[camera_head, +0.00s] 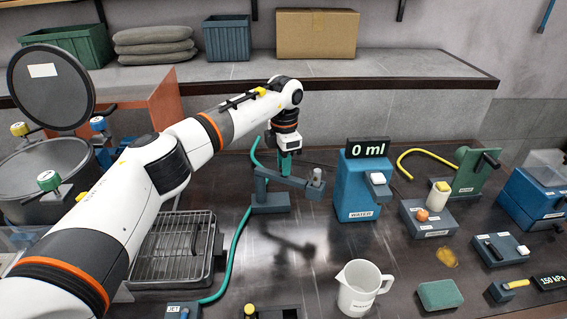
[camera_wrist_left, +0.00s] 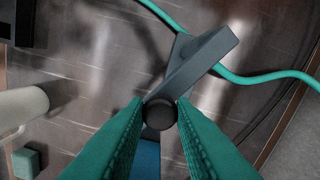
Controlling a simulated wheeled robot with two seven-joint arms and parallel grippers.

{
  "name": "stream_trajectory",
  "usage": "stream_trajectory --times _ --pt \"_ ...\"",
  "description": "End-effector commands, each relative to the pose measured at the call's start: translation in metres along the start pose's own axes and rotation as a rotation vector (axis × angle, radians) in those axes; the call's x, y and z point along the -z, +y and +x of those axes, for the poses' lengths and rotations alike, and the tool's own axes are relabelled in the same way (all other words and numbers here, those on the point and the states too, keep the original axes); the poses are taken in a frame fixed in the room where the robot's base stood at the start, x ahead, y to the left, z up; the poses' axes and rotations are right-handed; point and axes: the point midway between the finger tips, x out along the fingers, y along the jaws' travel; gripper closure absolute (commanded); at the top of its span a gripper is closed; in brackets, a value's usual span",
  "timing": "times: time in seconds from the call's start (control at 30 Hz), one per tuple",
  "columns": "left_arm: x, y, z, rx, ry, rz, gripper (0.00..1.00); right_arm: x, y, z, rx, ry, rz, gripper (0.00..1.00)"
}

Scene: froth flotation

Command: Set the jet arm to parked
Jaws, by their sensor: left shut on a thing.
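The jet arm (camera_head: 299,182) is a blue-grey bar on a blue-grey block base (camera_head: 270,203), with a teal hose (camera_head: 240,241) running from it. It points right toward the blue water dispenser, with a grey cylinder (camera_head: 317,177) at its right end. My left gripper (camera_head: 286,165) comes down on the bar from above. In the left wrist view, its green fingers (camera_wrist_left: 161,104) are shut around a dark round knob (camera_wrist_left: 160,115) on the jet arm (camera_wrist_left: 190,70). The fingers hide part of the bar. My right gripper is not in view.
The water dispenser (camera_head: 358,187) with a 0 ml display stands close right of the jet arm. A wire-rack tray (camera_head: 176,248) lies left, below my left arm. A white jug (camera_head: 358,288) stands in front. Dark bench top (camera_head: 290,245) between them is clear.

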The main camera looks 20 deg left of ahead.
Motion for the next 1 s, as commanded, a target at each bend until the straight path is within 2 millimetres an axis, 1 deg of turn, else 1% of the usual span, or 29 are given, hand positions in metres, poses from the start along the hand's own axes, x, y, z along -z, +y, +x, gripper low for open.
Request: stream_trajectory --times 0.03,0.27,0.3,0.37,0.4,0.43,0.67,0.77,0.87,1.0 --pt "0.002 -0.002 -0.005 0.008 0.009 -0.004 1.00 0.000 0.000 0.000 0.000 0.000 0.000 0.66" --pt "0.002 -0.002 -0.005 0.009 0.010 -0.003 1.00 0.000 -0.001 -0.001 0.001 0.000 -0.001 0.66" --pt "0.002 -0.002 -0.005 0.009 0.011 -0.003 0.74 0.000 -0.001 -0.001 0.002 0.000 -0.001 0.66" --pt "0.002 -0.002 -0.005 0.009 0.010 -0.003 0.64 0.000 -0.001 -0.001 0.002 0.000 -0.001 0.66" --pt "0.001 -0.002 -0.005 0.008 0.009 -0.003 0.58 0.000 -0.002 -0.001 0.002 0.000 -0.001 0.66" --pt "0.001 -0.002 -0.004 0.008 0.008 -0.003 0.55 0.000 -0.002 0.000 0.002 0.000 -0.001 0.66" --pt "0.001 -0.001 -0.002 0.004 0.005 -0.002 0.55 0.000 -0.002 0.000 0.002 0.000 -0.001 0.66" --pt "0.001 -0.001 -0.005 0.005 0.005 -0.001 0.55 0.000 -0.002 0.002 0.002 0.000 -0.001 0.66" --pt "0.001 -0.001 -0.015 0.006 0.006 -0.001 0.55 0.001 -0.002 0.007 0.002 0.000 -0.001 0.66" --pt "0.002 -0.002 -0.041 0.008 0.008 -0.002 0.55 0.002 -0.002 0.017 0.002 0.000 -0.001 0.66"
